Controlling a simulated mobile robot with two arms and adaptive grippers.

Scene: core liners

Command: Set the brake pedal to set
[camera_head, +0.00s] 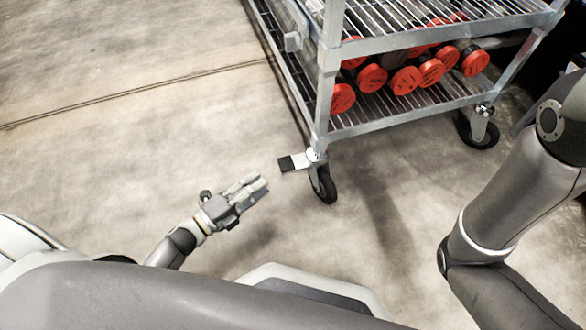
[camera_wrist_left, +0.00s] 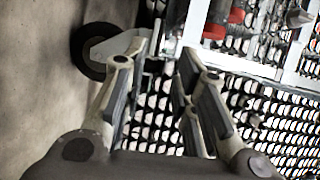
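The brake pedal (camera_head: 294,163) is a small silver plate with a black pad at its end. It sticks out to the left from the cart's near caster (camera_head: 326,186), just above floor height. My left gripper (camera_head: 263,184) is in front and to the left of the pedal, apart from it in the head view. In the left wrist view, its two fingers (camera_wrist_left: 164,58) stand apart with nothing between them. The caster's black wheel (camera_wrist_left: 90,52) shows behind the left finger there; the pedal cannot be made out clearly. My right gripper is out of view.
The metal cart has wire shelves (camera_head: 435,97) and a near corner post (camera_head: 326,85). Several red-ended cylinders (camera_head: 405,80) lie on its lower shelf. Another caster (camera_head: 479,131) stands at the right. The concrete floor (camera_head: 120,150) to the left is clear.

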